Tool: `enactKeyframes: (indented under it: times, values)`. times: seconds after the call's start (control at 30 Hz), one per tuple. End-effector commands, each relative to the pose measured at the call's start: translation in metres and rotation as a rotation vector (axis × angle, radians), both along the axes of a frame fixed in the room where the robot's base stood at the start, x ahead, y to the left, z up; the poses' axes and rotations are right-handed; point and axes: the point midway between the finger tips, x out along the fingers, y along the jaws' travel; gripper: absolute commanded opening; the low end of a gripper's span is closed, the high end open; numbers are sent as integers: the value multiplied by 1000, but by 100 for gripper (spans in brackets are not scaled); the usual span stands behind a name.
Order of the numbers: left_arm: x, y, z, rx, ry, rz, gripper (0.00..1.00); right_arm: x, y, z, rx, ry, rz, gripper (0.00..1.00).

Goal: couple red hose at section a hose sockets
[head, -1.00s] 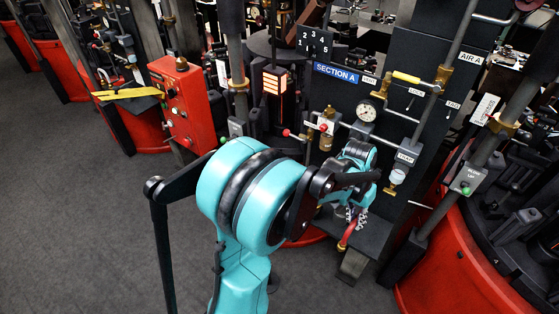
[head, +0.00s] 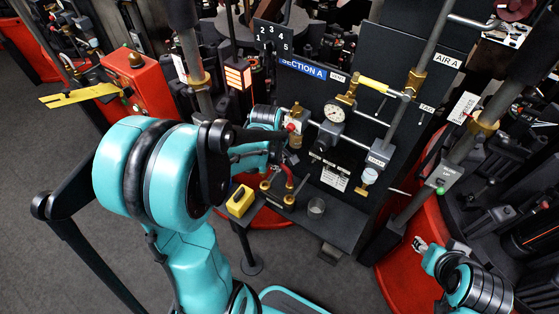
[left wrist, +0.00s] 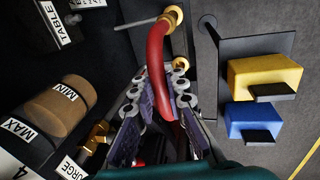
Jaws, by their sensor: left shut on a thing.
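The short curved red hose (head: 288,178) with brass fittings hangs at the lower left of the SECTION A panel (head: 345,110). My left gripper (head: 272,165) is beside it, partly hidden by my own arm. In the left wrist view the red hose (left wrist: 156,58) runs between the jointed fingers of my left gripper (left wrist: 158,112), which is shut on it. A brass end (left wrist: 172,16) of the hose shows at the top; whether it is seated in a socket I cannot tell. My right gripper (head: 420,244) is at the lower right, away from the panel, its opening too small to judge.
A yellow block (head: 240,201) sits on a small shelf; the left wrist view shows a blue block (left wrist: 252,120) beside it. A glass cup (head: 316,206) stands on the dark ledge. A gauge (head: 334,113) and pipes project above. Red machine bases flank the panel.

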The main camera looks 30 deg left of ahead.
Motion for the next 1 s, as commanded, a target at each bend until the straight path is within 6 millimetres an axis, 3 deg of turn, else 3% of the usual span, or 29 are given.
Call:
enactKeyframes:
  times: [0.5,1.0]
  values:
    - [0,0,-40,1,0,-3,0,0,0,-32,0,0,0,40]
    - [0,0,-44,1,0,-3,0,0,0,-35,0,0,0,40]
